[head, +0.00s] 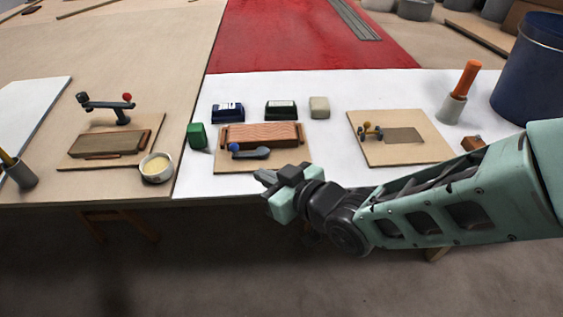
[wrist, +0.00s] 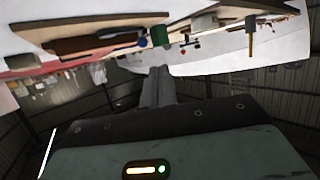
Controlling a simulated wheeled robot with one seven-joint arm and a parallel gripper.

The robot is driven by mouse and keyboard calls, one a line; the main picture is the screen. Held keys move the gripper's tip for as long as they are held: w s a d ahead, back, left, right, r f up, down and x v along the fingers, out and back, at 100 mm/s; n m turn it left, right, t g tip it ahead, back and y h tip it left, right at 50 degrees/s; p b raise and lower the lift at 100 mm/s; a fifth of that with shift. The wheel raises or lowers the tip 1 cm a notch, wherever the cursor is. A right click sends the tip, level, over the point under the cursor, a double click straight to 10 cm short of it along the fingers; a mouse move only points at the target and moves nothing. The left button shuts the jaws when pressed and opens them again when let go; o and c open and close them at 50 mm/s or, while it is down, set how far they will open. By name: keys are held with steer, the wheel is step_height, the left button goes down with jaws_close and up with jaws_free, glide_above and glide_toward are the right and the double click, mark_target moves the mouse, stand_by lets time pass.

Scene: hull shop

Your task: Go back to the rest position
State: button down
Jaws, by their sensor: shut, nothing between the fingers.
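My gripper (head: 266,178) is shut and empty in the head view. It hangs at the front edge of the white-covered bench, just right of and in front of a blue-knobbed dark lever (head: 262,153). In the wrist view its closed fingers (wrist: 158,85) stick up in the middle, with the bench upside down beyond them. The lever sits at the front of a wooden board (head: 232,166) with a reddish ridged block (head: 258,135) on it. I see no contact between my gripper and these things, though the lever lies close.
A green block (head: 197,136), dark boxes (head: 228,113) and a pale block (head: 319,107) stand around the board. Another board (head: 425,154) with small knobs lies to the right, near an orange-handled tool (head: 461,90) and a blue bin (head: 530,75). Open floor (head: 150,265) lies in front.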

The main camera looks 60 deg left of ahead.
steer(key=shift+d, duration=0.1)
steer(key=w+d+r+m+t+h+p, duration=0.1)
steer(key=w+d+r+m+t+h, duration=0.1)
steer(key=w+d+r, duration=0.45)
steer(key=w+d+r+m+t+h+p, duration=0.1)
steer(key=w+d+m+t+h, duration=0.15)
steer(key=d, duration=0.65)
steer(key=w+d+r+m+t+h+p, duration=0.1)
steer(key=w+d+r+m+h+p, duration=0.15)
steer(key=w+d, duration=0.4)
steer(key=s+d+r+m+h, duration=0.2)
steer(key=s+d, duration=0.1)
steer(key=d, duration=0.6)
steer(key=s+d+r+m+g+h+p, duration=0.1)
steer(key=s+d+r+m+h, duration=0.1)
steer(key=d, duration=0.7)
steer(key=s+d+r+m+g+h, duration=0.1)
steer(key=s+d+r+m+h, duration=0.1)
steer(key=s+d, duration=0.3)
steer(key=d, duration=0.4)
steer(key=shift+d+r+p, duration=0.2)
steer(key=shift+d+p, duration=0.15)
steer(key=shift+a, duration=0.1)
